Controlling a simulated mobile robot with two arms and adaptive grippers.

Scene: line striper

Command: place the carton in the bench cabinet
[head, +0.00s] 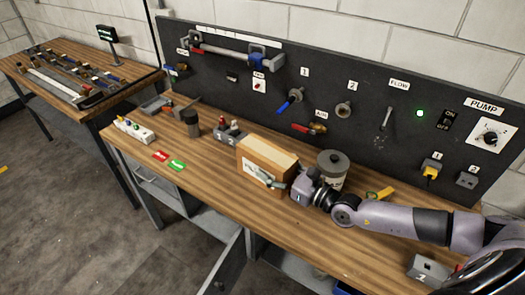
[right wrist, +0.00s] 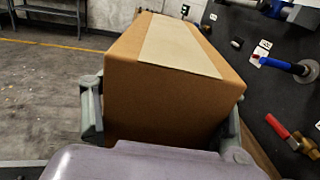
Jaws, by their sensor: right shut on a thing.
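The carton (head: 268,156) is a brown box with a pale tape strip and a label, at the middle of the bench in the head view. It fills the centre of the right wrist view (right wrist: 165,85). My right gripper (head: 279,182) is shut on it, with one finger on each side in the right wrist view (right wrist: 163,115). I cannot tell whether the carton touches the bench top. The bench cabinet is under the bench; a grey door panel (head: 232,264) stands swung out below the front edge. The cabinet's inside is mostly hidden. My left gripper is not in view.
A grey lidded canister (head: 332,167) stands close behind my right gripper. The black panel (head: 330,95) with valves rises behind. The bench front (head: 225,187) is clear.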

